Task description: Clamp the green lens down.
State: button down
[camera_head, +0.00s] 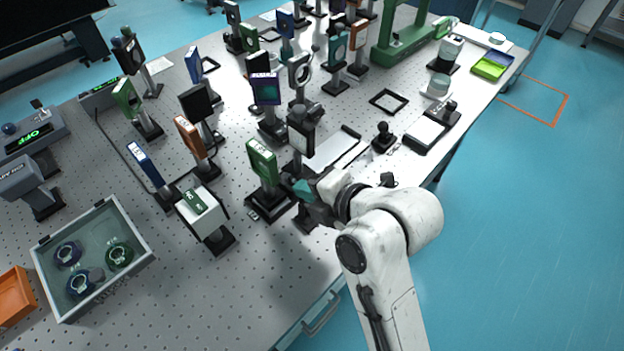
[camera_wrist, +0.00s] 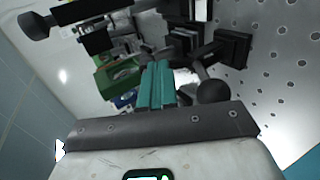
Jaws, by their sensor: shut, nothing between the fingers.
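A green-framed plate (camera_head: 263,160) stands upright on a post with a dark base (camera_head: 268,205) near the front edge of the optical table, at the picture's middle. I take it as the green lens. My gripper (camera_head: 303,189), with teal fingers, is shut and empty just right of this post, low over the table. I cannot tell from the head view whether it touches the mount. In the wrist view the shut teal fingers (camera_wrist: 157,86) point at the cluttered mounts, with a green block (camera_wrist: 118,78) left of them. The clamp itself is not clear in either view.
A dark-framed mount (camera_head: 301,137) stands close behind my gripper. A grey tray (camera_head: 137,231) holds several ringed lenses. Many other mounts crowd the back. The table's front edge lies close by; bare table shows between.

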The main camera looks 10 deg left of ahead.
aim_at(294, 181)
jog(key=h+p, duration=0.1)
jog(key=a+g+h+p, duration=0.1)
jog(key=p, duration=0.1)
jog(key=w+g+p, duration=0.1)
jog(key=p, duration=0.1)
jog(key=shift+w+a+r+h, duration=0.1)
jog(key=shift+a+r+h, duration=0.15)
jog(key=shift+r+h, duration=0.15)
jog(key=shift+w+a+f+g+h+p, duration=0.15)
jog(key=shift+a+f+g+h+p, duration=0.1)
jog(key=shift+f+g+h+p, duration=0.25)
jog(key=shift+w+a+p, duration=0.2)
jog(key=shift+p, duration=0.3)
jog(key=shift+w+a, duration=0.1)
jog(key=shift+a, duration=0.05)
jog(key=shift+a+f+g+h+p, duration=0.1)
jog(key=shift+f+g+h+p, duration=0.15)
jog(key=shift+g+h+p, duration=0.2)
jog(key=shift+f, duration=0.1)
